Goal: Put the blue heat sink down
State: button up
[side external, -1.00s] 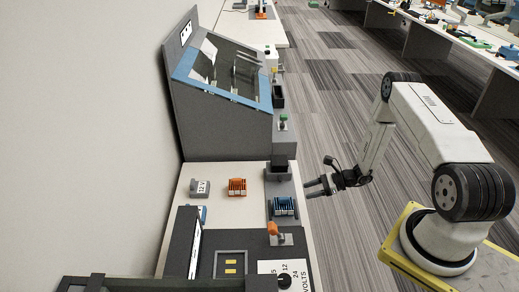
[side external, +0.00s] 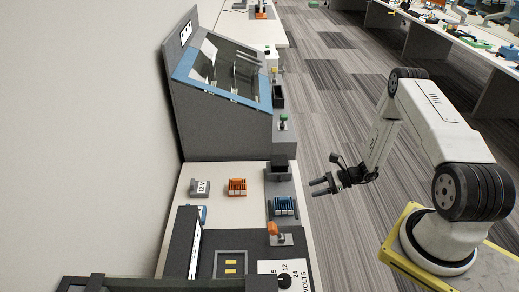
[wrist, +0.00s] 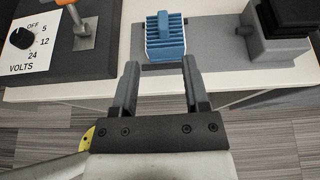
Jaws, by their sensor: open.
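The blue heat sink (side external: 284,206) stands upright on a grey plate (side external: 281,183) near the right edge of the white bench. In the wrist view the blue heat sink (wrist: 165,38) is straight ahead, beyond the fingertips, with its fins and top tab in sight. My gripper (side external: 320,187) is open and empty, out past the bench edge to the right of the heat sink. In the wrist view my gripper (wrist: 160,70) has its two fingers apart, with nothing between them and clear of the heat sink.
An orange finned block (side external: 236,187) and a grey labelled block (side external: 200,188) sit on the white bench. A dark box (side external: 280,168) stands behind the heat sink. An orange-topped lever (side external: 273,230) and a volts dial (side external: 284,279) are in front. Open floor lies right of the bench.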

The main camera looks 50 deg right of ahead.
jog(key=s+a+r+n+g+h, duration=0.2)
jog(key=a+r+n+h, duration=0.1)
jog(key=a+r+n, duration=0.3)
jog(key=s+a+r+n+g+h, duration=0.2)
jog(key=a+r+n, duration=0.4)
jog(key=r+n, duration=0.4)
jog(key=s+a+r+n+g+h, duration=0.2)
jog(key=s+a+r+n+h, duration=0.1)
jog(key=r+n, duration=0.6)
jog(key=shift+a+n+g+h, duration=0.4)
jog(key=shift+a+n+h, duration=0.45)
jog(key=shift+a, duration=0.55)
